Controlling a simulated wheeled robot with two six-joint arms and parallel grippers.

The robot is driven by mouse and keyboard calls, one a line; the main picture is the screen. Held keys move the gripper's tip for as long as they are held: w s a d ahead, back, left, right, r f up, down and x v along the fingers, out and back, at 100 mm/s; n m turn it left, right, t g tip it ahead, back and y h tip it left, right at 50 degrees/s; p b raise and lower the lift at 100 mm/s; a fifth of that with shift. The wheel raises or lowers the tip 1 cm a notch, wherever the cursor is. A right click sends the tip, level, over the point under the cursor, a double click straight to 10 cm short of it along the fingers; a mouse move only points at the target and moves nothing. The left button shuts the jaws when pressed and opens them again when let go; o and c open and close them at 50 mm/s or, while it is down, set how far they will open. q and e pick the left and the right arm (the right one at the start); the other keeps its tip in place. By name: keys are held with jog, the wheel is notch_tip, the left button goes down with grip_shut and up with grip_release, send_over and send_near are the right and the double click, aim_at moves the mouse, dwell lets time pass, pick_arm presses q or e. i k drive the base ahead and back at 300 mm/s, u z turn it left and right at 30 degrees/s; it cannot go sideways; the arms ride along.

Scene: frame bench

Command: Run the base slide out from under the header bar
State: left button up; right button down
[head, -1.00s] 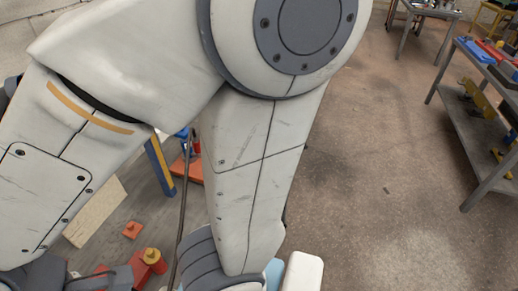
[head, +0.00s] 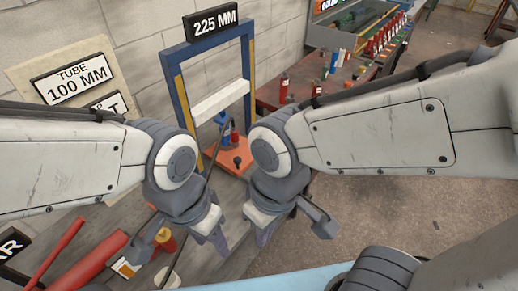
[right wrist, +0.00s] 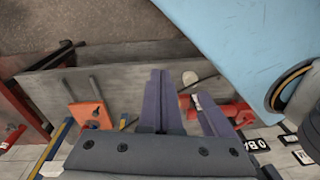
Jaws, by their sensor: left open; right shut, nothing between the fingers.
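A blue frame (head: 179,55) with yellow strips stands on the bench, with a dark 225 MM sign (head: 212,23) on its top beam. A pale crossbar (head: 222,98) spans its posts; I cannot tell which bar is the header bar. The orange base slide (head: 238,163) lies low at the frame, with blue and red parts above it. It also shows in the right wrist view (right wrist: 91,116), beside two grey rails. My left gripper (head: 188,238) is open and empty, in front of the frame. My right gripper (head: 262,232) is shut and empty, in front and right, apart from the slide.
Red tools (head: 88,262) and a yellow-topped red part (head: 165,243) lie on the bench at lower left. A dark rod passes behind my left gripper. A red table (head: 268,93) with several bottles stands behind right. The floor (head: 400,215) at right is clear.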

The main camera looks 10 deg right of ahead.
aim_at(235, 161)
jog(key=z, duration=1.5)
jog(key=i, duration=1.7)
jog(key=u, duration=3)
